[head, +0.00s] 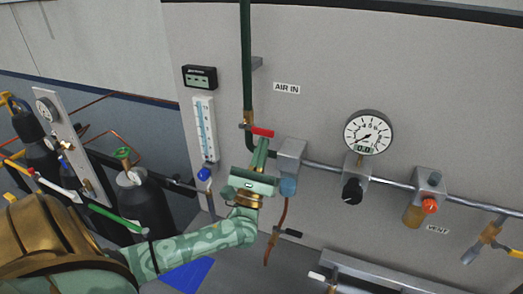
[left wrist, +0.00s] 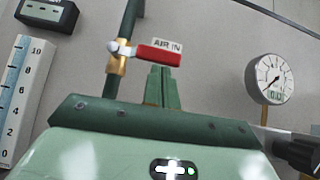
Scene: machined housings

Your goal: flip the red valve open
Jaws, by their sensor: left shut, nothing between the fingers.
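The red valve handle (head: 262,132) sits on the dark green vertical pipe (head: 246,70), just left of the AIR IN label. It points right, roughly crosswise to the pipe. In the left wrist view the red handle (left wrist: 160,55) extends right from a silver pivot on a brass valve body (left wrist: 116,57). My left gripper (head: 261,148) is shut and empty, its green fingers just below the handle. In the left wrist view the closed fingertips (left wrist: 162,70) are just under the handle; I cannot tell whether they touch it. My right gripper is not in view.
A grey block (head: 291,155) stands just right of my left gripper. A pressure gauge (head: 368,133), a black knob (head: 352,191) and an orange knob (head: 430,205) lie along the pipe to the right. A thermometer (head: 206,130) hangs left. Gas bottles (head: 145,205) stand at the left.

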